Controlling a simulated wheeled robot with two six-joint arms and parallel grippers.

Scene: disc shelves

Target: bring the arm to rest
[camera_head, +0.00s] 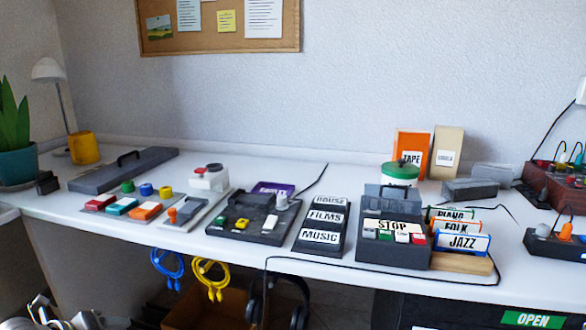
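Pale grey and white metal parts at the bottom left corner look like my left arm and gripper (45,305), low in front of the desk and apart from it. They are cut off by the picture's edge, and I cannot make out whether the fingers are open or shut. My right gripper is not in view. Nothing on the desk is touched by a gripper.
The white desk (350,172) holds a black label rack (322,225), a STOP-labelled player (395,228), upright JAZZ (462,243) and FOLK cases, and button panels (125,207). Blue and yellow cables (210,280) and headphones (278,300) hang below the front edge. A black cable crosses the desk front.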

